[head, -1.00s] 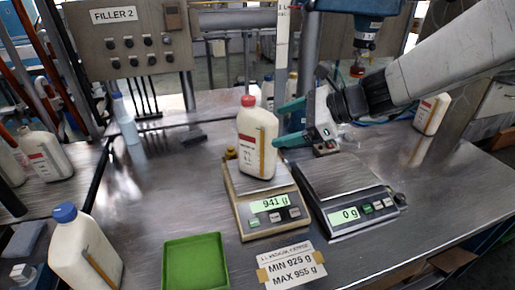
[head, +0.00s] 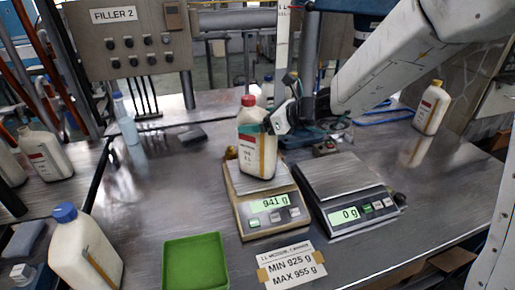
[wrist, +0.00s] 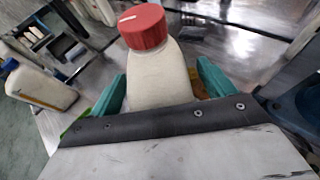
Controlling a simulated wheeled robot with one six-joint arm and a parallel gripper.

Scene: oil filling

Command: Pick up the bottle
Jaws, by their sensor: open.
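The bottle (head: 257,150) is white with a red cap and a label, and stands upright on the left scale (head: 262,205), whose display reads 941 g. My gripper (head: 258,130) is at the bottle's upper part, its green fingers level with the bottle's shoulder. In the wrist view the bottle (wrist: 155,75) stands between the two green fingers (wrist: 160,90), one on each side. The fingers are open around it. The wrist plate hides the bottle's lower part there, and whether a finger touches it cannot be told.
An empty right scale (head: 345,190) reads 0 g. A green tray (head: 195,264) and a limit card (head: 291,268) lie in front. A blue-capped bottle (head: 85,248) stands at front left, and a yellow-capped bottle (head: 431,108) at back right. A control panel (head: 130,42) stands behind.

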